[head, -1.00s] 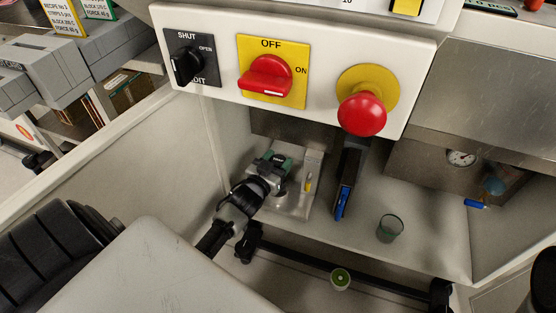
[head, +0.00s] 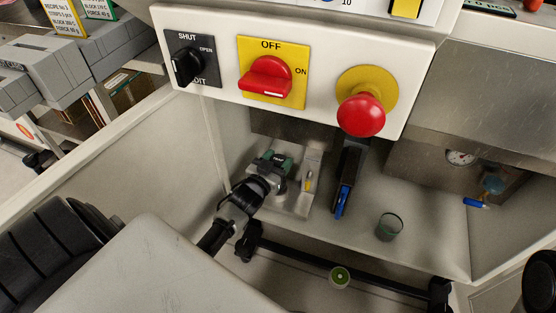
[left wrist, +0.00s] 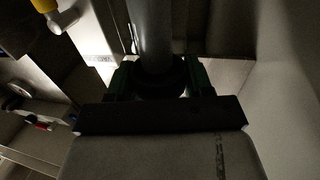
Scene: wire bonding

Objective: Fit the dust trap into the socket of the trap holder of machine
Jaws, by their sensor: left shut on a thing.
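My left gripper (head: 275,165) reaches into the open bay under the machine's switch panel. Its green fingers are shut on a grey cylindrical piece (left wrist: 150,35), seen between them in the left wrist view with a dark ring at its lower end. This piece appears to be the dust trap; the head view mostly hides it behind the gripper. A metal bracket (head: 292,203) with a small yellow part stands close to the right of the fingers, likely the trap holder. I cannot make out its socket or whether the piece touches it. My right gripper does not show.
The switch panel (head: 222,87) with a red knob (head: 265,77) and red button (head: 361,115) overhangs the bay. A black bar (head: 330,262) crosses in front.

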